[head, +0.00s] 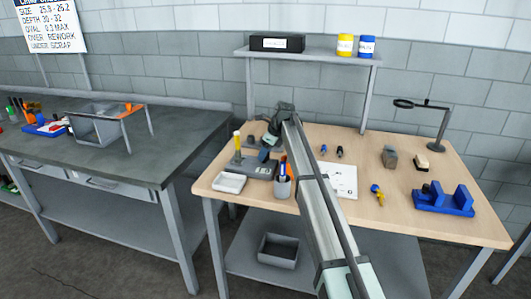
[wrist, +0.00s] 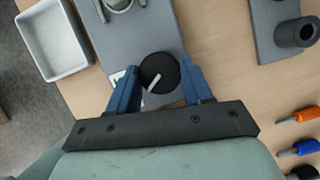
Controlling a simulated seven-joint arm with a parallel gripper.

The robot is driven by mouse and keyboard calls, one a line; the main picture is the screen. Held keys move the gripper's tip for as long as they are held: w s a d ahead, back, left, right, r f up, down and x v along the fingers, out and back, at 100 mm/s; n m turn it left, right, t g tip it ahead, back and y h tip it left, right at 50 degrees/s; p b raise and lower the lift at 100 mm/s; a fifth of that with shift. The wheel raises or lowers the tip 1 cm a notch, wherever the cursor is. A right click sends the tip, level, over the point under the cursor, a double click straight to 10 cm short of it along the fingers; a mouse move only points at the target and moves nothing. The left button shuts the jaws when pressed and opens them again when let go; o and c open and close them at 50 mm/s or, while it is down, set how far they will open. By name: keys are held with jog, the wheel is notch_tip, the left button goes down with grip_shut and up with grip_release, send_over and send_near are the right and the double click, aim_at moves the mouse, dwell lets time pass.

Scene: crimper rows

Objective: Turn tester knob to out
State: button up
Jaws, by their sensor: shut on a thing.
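The tester is a grey box on the wooden bench; it shows in the wrist view (wrist: 140,30) and in the head view (head: 258,171). Its round black knob (wrist: 165,66) has a white pointer line that slants toward the lower left in the wrist view. My gripper (wrist: 160,78) has its blue fingers on either side of the knob, shut on it. A white label with dark marks shows partly beside the left finger; I cannot read it. In the head view my gripper (head: 268,148) is over the tester, and the knob is hidden.
A white tray (wrist: 57,40) stands left of the tester. A grey plate with a dark cylinder (wrist: 297,32) is to the right. A shelf (head: 310,54) is behind.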

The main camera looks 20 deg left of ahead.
jog(key=n, duration=0.1)
jog(key=n+g, duration=0.1)
jog(key=n, duration=0.1)
jog(key=shift+w+n, duration=0.2)
jog(key=shift+n, duration=0.1)
jog(key=n+g, duration=0.2)
jog(key=n, duration=0.2)
jog(key=shift+w+a+n, duration=0.1)
jog(key=shift+n, duration=0.2)
jog(key=n, duration=0.2)
jog(key=n+g+h, duration=0.1)
jog(key=n, duration=0.1)
jog(key=shift+a+h, duration=0.1)
jog(key=shift+h, duration=0.2)
jog(key=shift+n+g+h, duration=0.5)
jog(key=shift+n+h, duration=0.2)
jog(key=shift+n, duration=1.3)
jog(key=o, duration=1)
jog(key=shift+o, duration=0.2)
jog(key=shift+w, duration=0.1)
